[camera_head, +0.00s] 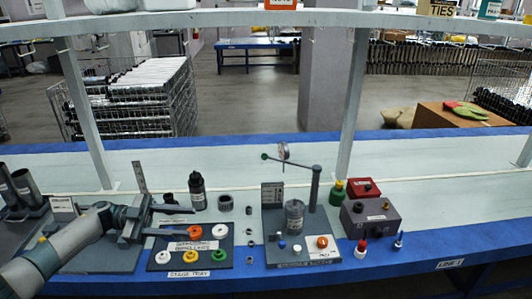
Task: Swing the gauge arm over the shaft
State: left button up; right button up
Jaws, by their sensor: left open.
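The gauge arm (300,164) is a thin grey bar on top of a grey post (314,190) at the right of the fixture base (330,250). It reaches left and back from the post, with a round dial gauge (283,152) along it and a green knob (264,156) at its free end. A grey cylindrical pump body (294,216) stands on the base, left of the post; a separate shaft cannot be made out clearly. My left gripper (179,221) is open over the parts tray, well left of the fixture. My right gripper is not in view.
The dark parts tray (160,262) holds orange, white, yellow and green rings. A black bottle (197,192) stands behind it. A grey box (371,222), a red box (363,188) and small bottles stand right of the fixture. Shelf posts rise behind; the table's right side is mostly clear.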

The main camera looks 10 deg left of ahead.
aim_at(283, 146)
jog(key=i, duration=1.7)
